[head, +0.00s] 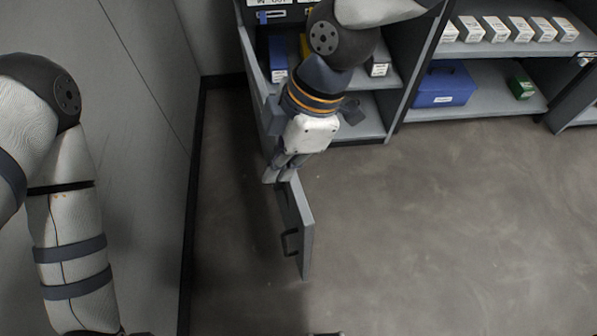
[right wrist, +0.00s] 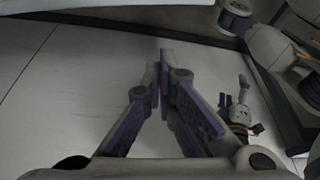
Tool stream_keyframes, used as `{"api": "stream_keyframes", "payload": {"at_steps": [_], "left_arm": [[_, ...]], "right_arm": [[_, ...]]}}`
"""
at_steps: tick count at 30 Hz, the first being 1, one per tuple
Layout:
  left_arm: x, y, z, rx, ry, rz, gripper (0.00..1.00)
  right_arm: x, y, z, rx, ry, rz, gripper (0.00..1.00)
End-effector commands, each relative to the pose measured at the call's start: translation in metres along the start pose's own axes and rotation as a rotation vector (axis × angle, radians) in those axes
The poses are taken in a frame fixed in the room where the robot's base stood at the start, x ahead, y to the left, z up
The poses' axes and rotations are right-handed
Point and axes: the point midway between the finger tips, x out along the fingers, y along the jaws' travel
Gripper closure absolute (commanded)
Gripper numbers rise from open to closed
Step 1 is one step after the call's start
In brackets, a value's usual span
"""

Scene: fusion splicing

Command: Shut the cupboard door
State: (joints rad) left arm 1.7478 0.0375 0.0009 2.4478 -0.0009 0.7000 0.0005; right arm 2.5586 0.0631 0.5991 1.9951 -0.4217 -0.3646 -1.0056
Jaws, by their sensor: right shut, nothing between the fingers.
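The grey cupboard door (head: 306,240) stands open in the head view, sticking out from the cupboard (head: 250,70) into the room. Its dark handle (head: 290,242) is on the left face, near the free end. My right gripper (head: 275,174) is shut and empty at the hinge-side end of the door; I cannot tell whether it touches. Its closed fingers also show in the right wrist view (right wrist: 165,60), pointing towards a pale wall. My left gripper (right wrist: 243,85) seems to show small at the right of that view; its jaws are unclear.
A pale wall (head: 120,90) with a dark skirting runs along the left. Shelves on the right hold a blue case (head: 443,87), white boxes (head: 495,29) and a green box (head: 521,87). The floor (head: 430,220) right of the door is clear.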

Motion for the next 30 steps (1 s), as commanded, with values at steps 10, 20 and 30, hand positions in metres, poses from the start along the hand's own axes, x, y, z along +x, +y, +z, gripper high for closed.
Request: {"api": "stream_keyframes", "payload": {"at_steps": [10,20,30], "left_arm": [[0.012,-0.001,0.007,-0.002,-0.034,-0.003,0.24],[0.013,-0.001,0.007,-0.001,-0.036,-0.004,0.24],[0.011,-0.001,0.006,-0.001,-0.031,-0.003,0.24]], "right_arm": [[0.06,-0.001,0.0,-0.014,-0.005,-0.008,1.0],[0.089,0.001,0.02,-0.009,-0.003,0.004,1.0],[0.084,0.0,0.037,-0.011,-0.003,0.0,1.0]]}}
